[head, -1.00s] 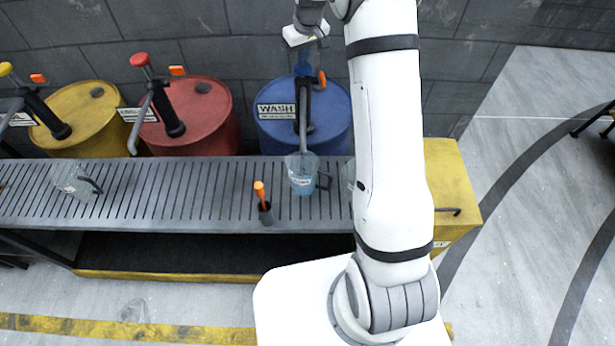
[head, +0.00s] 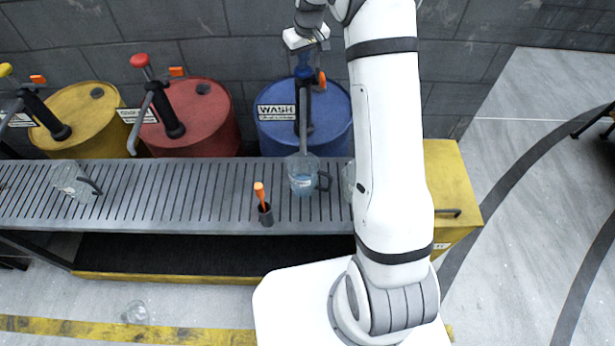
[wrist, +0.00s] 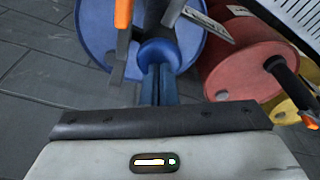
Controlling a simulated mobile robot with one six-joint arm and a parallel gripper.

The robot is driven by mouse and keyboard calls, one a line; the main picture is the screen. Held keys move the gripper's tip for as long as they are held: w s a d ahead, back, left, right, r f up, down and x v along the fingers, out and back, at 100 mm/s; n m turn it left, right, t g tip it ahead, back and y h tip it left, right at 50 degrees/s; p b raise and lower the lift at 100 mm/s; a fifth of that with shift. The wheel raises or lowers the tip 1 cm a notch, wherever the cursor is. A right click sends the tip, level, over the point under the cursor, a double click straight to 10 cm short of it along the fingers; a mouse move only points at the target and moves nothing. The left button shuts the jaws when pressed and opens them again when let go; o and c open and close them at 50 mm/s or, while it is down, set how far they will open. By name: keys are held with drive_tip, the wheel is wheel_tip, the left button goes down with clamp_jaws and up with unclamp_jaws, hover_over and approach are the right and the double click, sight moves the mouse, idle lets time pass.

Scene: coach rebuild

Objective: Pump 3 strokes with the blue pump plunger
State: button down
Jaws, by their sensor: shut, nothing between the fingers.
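The blue drum (head: 335,125) labelled WASH stands against the wall, with a black pump on top. The pump's blue plunger knob (head: 303,71) is below my gripper (head: 305,60). In the wrist view my gripper (wrist: 158,72) is shut and empty, its fingertips at or just over the round blue knob (wrist: 160,52). Whether they touch it I cannot tell. The pump's grey spout (head: 303,130) points down over a clear jug (head: 303,173) on the slatted bench. Pale blue liquid shows in the jug.
A red drum (head: 212,115) and a yellow drum (head: 85,115) with similar pumps stand to the left. The slatted bench (head: 150,200) holds another clear jug (head: 75,182) and an orange-handled tool in a dark cup (head: 265,214). My arm hides part of the bench's right side.

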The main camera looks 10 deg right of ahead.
drive_tip(key=shift+w+a+p+v, duration=0.1)
drive_tip(key=shift+w+p+v, duration=0.1)
drive_tip(key=shift+p+v, duration=0.7)
drive_tip(key=shift+w+a+p+v, duration=0.1)
drive_tip(key=shift+w+p+v, duration=0.2)
drive_tip(key=shift+v, duration=1)
drive_tip(key=shift+w+a+p+v, duration=0.15)
drive_tip(key=shift+p+v, duration=0.55)
drive_tip(key=shift+v, duration=0.45)
drive_tip(key=shift+d+r, duration=0.1)
